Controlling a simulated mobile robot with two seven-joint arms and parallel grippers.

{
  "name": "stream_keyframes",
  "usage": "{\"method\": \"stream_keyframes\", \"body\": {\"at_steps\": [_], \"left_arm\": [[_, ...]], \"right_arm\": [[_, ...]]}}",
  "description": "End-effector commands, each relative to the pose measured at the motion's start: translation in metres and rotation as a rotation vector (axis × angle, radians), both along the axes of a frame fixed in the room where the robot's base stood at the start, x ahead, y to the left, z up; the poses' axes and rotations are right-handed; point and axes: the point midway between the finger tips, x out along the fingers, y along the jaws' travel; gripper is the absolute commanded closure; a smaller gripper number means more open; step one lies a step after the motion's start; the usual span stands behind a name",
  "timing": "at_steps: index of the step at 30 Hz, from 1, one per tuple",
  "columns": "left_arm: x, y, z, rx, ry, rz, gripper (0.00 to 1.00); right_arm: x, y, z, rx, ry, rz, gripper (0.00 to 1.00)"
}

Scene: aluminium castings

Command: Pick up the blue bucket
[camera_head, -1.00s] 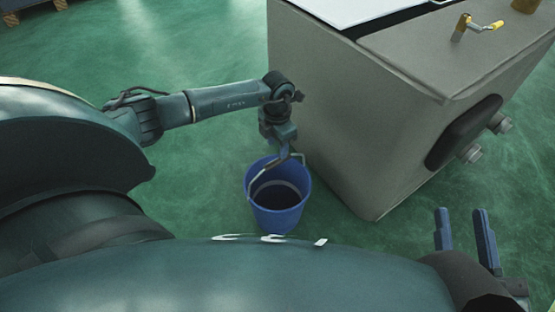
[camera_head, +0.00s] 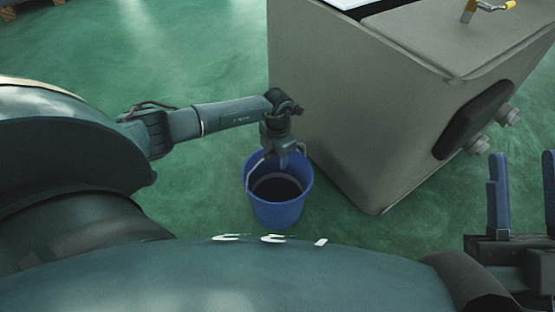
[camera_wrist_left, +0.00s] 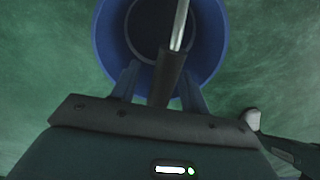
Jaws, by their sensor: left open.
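The blue bucket (camera_head: 278,213) stands upright on the green floor beside the grey cabinet. Its metal handle (camera_head: 256,164) is raised. My left gripper (camera_head: 283,158) points down over the bucket mouth. In the left wrist view, the bucket (camera_wrist_left: 107,42) is below the left gripper (camera_wrist_left: 160,85), whose two fingers are apart. The handle's dark grip (camera_wrist_left: 169,75) lies between them, and I see no clear contact. My right gripper (camera_head: 523,185) is at the lower right, fingers apart and empty, away from the bucket.
The large grey cabinet (camera_head: 340,110) stands close to the right of the bucket and left arm. A dark panel with knobs (camera_head: 474,120) is on its side. Open green floor (camera_head: 210,60) lies to the left and behind.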

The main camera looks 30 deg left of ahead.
Motion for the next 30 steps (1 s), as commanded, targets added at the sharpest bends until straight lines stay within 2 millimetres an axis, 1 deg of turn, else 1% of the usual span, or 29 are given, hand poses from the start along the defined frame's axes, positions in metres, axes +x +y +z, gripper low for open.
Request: {"method": "stream_keyframes", "body": {"at_steps": [24, 30], "left_arm": [[-0.0001, -0.0002, -0.0048, -0.001, 0.0, 0.0, 0.55], [-0.0001, -0.0003, -0.0048, -0.001, 0.0, 0.0, 0.71]], "right_arm": [[0.0001, 0.0003, -0.0032, 0.001, 0.003, 0.001, 0.64], [0.0001, 0.0002, -0.0034, 0.0, 0.004, 0.0, 0.64]]}}
